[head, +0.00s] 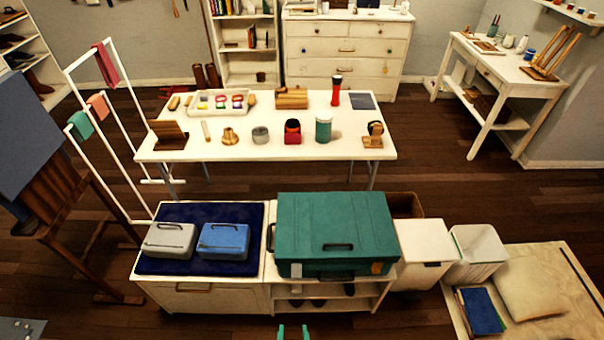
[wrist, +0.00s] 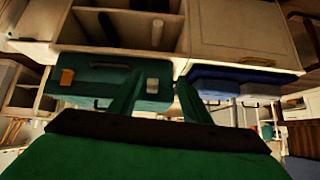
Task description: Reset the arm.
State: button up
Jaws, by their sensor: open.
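My gripper (head: 293,332) shows at the bottom edge of the head view as two green fingertips, apart from each other. It is in front of the low white cabinet (head: 215,297) and touches nothing that I can see. In the wrist view, which looks upside down, the two green fingers of my gripper (wrist: 160,80) stand apart with nothing between them. Beyond them are the teal case (wrist: 103,82) and the blue mat (wrist: 240,73). Most of my arm is out of the head view.
On the cabinet are the teal case (head: 335,230), a grey box (head: 170,241) and a blue box (head: 224,241). A white table (head: 265,150) with many small things stands behind. A wooden easel (head: 95,215) is at left, white bins (head: 477,250) at right. Floor shows at lower left.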

jog(key=s+d+r+t, duration=0.2)
jog(key=s+r+t, duration=0.4)
jog(key=s+r, duration=1)
notch_tip(320, 180, up, 3)
jog(key=shift+s+d+r, duration=0.1)
jog(key=shift+s+d, duration=0.15)
jog(key=shift+d, duration=0.05)
dwell(1.1)
